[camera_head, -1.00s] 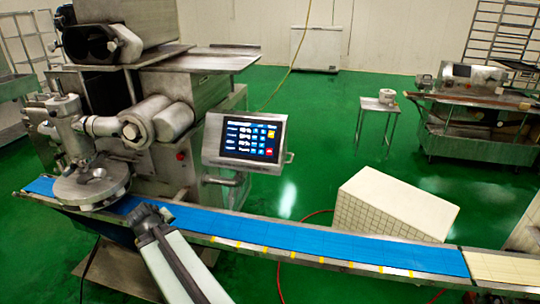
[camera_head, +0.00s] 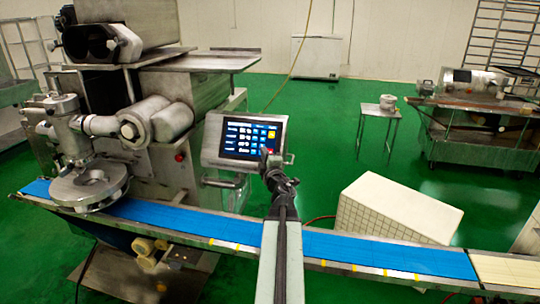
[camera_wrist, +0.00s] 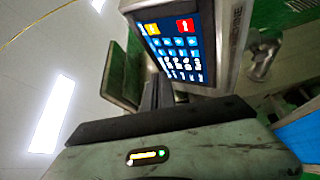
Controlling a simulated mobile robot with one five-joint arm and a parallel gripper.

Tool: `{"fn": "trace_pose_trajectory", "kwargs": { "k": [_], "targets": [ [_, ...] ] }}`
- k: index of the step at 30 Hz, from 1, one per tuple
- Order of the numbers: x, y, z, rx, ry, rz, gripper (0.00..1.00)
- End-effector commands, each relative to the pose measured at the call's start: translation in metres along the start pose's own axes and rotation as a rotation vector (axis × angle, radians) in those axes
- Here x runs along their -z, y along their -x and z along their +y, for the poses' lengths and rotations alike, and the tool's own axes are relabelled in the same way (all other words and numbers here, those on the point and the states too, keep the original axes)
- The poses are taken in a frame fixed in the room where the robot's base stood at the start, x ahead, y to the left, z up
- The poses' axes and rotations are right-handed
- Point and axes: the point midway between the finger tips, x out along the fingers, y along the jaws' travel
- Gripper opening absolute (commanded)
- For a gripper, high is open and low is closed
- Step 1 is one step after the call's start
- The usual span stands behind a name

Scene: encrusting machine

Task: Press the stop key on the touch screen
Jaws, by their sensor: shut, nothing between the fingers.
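The touch screen (camera_head: 245,138) is a lit blue panel in a pale metal housing on the machine's front. A red key, whose label I cannot read, shows near the screen's edge in the wrist view (camera_wrist: 185,26), with an orange key (camera_wrist: 152,29) beside it. The orange key also shows at the screen's right side in the head view (camera_head: 271,134). My gripper (camera_head: 267,156) is shut and empty, in front of the screen's lower right corner, where it largely hides the red key. In the wrist view its dark fingers (camera_wrist: 152,82) stand apart from the red key. I cannot tell whether they touch the screen.
A blue conveyor belt (camera_head: 345,246) runs across the front, below my arm. A white tiled block (camera_head: 400,205) stands behind the belt. Green floor lies open right of the screen.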

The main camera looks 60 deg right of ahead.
Motion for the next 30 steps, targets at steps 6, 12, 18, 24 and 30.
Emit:
{"fn": "trace_pose_trajectory", "kwargs": {
  "k": [6, 12, 18, 24, 30],
  "targets": [
    [0.000, -0.001, 0.000, 0.000, -0.002, -0.001, 0.00],
    [-0.005, -0.008, -0.007, 0.000, -0.003, -0.002, 0.00],
    [-0.019, -0.025, -0.021, -0.001, -0.003, -0.003, 0.00],
    [-0.034, -0.046, -0.036, -0.001, -0.003, -0.003, 0.00],
    [-0.045, -0.060, -0.045, -0.001, -0.003, -0.003, 0.00]
  ]
}}
